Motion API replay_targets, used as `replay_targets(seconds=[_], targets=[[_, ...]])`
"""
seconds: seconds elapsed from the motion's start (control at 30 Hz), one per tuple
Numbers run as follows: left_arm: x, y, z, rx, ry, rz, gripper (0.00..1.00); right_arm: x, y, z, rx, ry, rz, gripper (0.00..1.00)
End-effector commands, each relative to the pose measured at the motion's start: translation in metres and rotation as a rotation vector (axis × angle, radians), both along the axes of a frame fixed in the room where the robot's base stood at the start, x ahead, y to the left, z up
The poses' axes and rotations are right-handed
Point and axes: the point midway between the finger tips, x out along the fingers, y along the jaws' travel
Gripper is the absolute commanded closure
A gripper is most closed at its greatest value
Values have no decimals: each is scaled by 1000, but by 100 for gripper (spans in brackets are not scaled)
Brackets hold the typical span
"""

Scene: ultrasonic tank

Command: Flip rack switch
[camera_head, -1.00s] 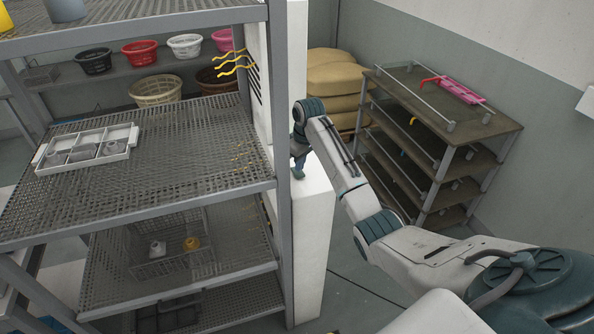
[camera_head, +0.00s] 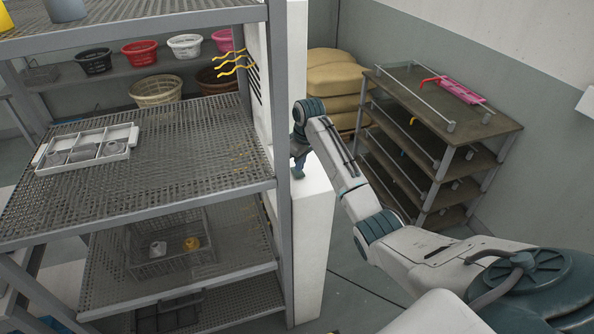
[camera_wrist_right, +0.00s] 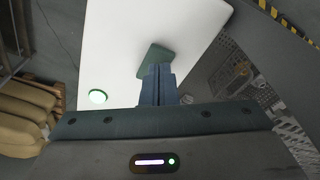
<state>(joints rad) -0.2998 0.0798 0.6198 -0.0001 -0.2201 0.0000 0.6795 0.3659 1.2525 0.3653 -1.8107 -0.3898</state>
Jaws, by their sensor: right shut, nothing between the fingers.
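The switch appears as a dark green rocker-like block (camera_wrist_right: 156,61) on the white face of a tall cabinet (camera_wrist_right: 115,35), which also shows beside the rack in the head view (camera_head: 312,245). My right gripper (camera_wrist_right: 157,72) is shut and empty, its blue fingertips at the near edge of the green block. They look in contact, but the overlap hides the exact touch. In the head view my right gripper (camera_head: 299,166) points down onto the cabinet's top, and the switch is mostly hidden there. My left gripper is in neither view.
A round light (camera_wrist_right: 97,96) glows white-green on the cabinet. The metal rack (camera_head: 190,175) stands close on the left, holding a white tray (camera_head: 120,137) and a wire basket (camera_head: 170,262). A brown shelf unit (camera_head: 455,122) stands right; tan sacks (camera_head: 335,75) lie behind.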

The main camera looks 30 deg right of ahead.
Motion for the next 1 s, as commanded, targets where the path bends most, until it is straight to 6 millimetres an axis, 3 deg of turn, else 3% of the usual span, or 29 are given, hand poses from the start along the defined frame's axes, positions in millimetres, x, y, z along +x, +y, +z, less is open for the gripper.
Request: replay_targets(seconds=[1.0], targets=[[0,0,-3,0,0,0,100,0,0,-15,0,0,0,100]])
